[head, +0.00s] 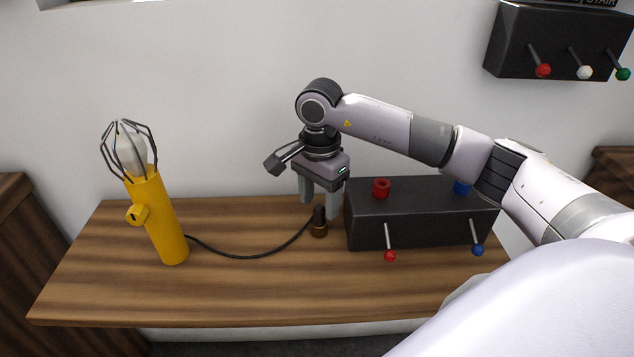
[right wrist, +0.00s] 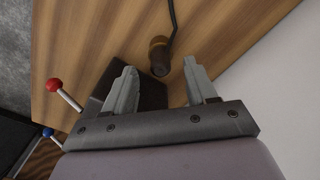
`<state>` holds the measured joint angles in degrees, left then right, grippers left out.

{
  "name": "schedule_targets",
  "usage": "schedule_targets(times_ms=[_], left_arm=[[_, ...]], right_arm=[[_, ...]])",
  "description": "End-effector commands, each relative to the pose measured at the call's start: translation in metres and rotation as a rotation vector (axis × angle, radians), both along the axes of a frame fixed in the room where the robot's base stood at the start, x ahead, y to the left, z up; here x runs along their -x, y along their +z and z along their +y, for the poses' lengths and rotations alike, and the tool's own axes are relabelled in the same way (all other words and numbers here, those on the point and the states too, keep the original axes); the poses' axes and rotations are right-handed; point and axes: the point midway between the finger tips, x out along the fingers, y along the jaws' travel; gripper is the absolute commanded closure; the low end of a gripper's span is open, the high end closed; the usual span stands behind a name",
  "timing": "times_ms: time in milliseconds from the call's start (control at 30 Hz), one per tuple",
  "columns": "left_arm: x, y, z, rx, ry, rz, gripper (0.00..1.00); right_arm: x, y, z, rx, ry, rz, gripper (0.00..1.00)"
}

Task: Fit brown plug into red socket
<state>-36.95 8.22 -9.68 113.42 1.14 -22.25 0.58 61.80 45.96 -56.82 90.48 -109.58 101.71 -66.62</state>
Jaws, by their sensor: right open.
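The brown plug (head: 318,228) stands on the wooden table just left of the black box, with a black cable running from its top. The red socket (head: 381,187) is on top of the black box, near its left end. My right gripper (head: 320,206) points down above the plug, open and empty. In the right wrist view the plug (right wrist: 160,58) shows beyond the fingertips (right wrist: 160,75), between them in the picture; I cannot tell the exact gap. My left gripper is not in view.
The black box (head: 420,225) has a blue socket (head: 461,188), a red lever (head: 389,243) and a blue lever (head: 475,238). The cable (head: 250,256) leads to a yellow lamp (head: 158,220) on the left. A lever panel (head: 555,45) hangs on the wall. The table front (head: 250,300) is clear.

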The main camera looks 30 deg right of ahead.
Motion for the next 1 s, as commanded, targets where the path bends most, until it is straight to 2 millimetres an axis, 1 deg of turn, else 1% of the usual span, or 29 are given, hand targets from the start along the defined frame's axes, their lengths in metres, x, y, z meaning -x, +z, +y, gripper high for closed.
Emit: schedule_targets(times_ms=[33, 100, 233, 333, 567, 600, 667, 700, 733, 767, 1000], left_arm=[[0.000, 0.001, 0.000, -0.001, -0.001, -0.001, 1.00], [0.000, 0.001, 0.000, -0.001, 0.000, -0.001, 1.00], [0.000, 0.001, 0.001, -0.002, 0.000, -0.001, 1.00], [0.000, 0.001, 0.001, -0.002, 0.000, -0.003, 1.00], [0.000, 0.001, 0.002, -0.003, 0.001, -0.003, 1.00], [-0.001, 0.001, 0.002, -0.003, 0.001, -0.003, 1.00], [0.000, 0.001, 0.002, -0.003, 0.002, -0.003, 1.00], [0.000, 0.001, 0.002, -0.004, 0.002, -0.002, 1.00], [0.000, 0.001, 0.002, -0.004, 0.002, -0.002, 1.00], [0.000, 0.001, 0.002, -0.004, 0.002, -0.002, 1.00], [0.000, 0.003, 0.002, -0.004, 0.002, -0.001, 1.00]], right_arm=[[0.001, -0.008, 0.000, 0.001, 0.001, 0.003, 0.43], [0.001, -0.016, 0.001, -0.001, 0.001, 0.002, 0.43], [0.000, -0.026, 0.001, -0.001, 0.001, 0.000, 0.43], [0.000, -0.029, 0.001, -0.002, 0.001, -0.001, 0.43], [0.000, -0.030, 0.001, -0.002, 0.001, -0.001, 0.43], [0.000, -0.030, 0.001, -0.002, 0.001, -0.001, 0.56], [0.000, -0.030, 0.001, -0.002, 0.001, -0.001, 0.76], [0.000, -0.030, 0.001, -0.002, 0.001, -0.001, 0.89], [0.000, -0.030, 0.001, -0.002, 0.001, -0.001, 0.99], [0.000, -0.030, 0.001, -0.002, 0.001, -0.001, 1.00], [0.000, -0.025, 0.001, -0.002, 0.001, -0.001, 1.00]])
